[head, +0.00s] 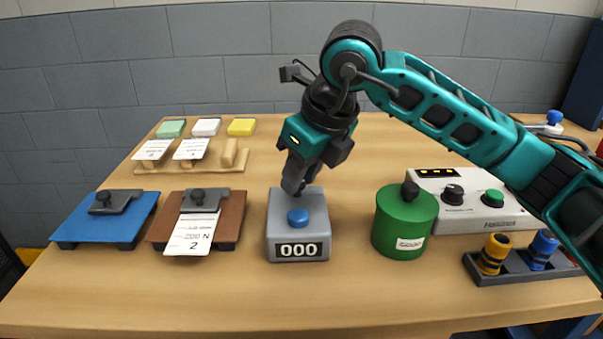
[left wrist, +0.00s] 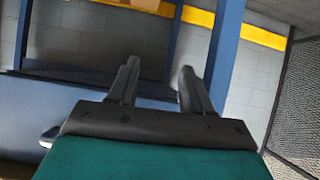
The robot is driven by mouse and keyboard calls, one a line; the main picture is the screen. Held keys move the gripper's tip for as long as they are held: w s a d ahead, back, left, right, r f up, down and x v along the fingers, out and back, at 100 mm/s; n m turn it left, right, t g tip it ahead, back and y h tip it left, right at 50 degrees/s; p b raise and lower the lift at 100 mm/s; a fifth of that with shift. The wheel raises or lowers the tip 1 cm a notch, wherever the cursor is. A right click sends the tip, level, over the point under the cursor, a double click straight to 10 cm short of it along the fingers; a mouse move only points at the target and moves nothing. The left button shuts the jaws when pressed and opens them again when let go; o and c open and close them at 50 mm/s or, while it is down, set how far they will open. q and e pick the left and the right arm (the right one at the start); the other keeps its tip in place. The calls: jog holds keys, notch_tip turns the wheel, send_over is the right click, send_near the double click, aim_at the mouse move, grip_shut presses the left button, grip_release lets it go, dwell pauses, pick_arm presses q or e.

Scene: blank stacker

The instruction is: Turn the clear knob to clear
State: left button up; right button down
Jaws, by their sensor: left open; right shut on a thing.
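The grey counter box (head: 282,226) stands on the table and its display reads 000. A blue round button (head: 297,217) sits on its sloped top. My right gripper (head: 298,189) reaches down to the back of the box top, behind the blue button. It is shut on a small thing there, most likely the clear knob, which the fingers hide. I cannot see which way the knob points. My left gripper (left wrist: 155,82) shows in the left wrist view, open and empty, away from the table.
A green canister (head: 404,225) stands right of the box. Behind it is a white device (head: 470,213) with knobs. A brown board (head: 228,222) with a label and a blue board (head: 88,232) lie left. A dark holder (head: 520,268) with yellow and blue pieces sits at right.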

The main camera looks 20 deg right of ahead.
dwell(0.4)
jog(key=c, duration=0.8)
grip_release()
jog(key=shift+c, duration=0.2)
jog(key=shift+r, duration=0.1)
jog(key=p+v, duration=0.2)
jog(key=v, duration=1)
jog(key=shift+s+r, duration=0.25)
jog(key=shift+r, duration=0.1)
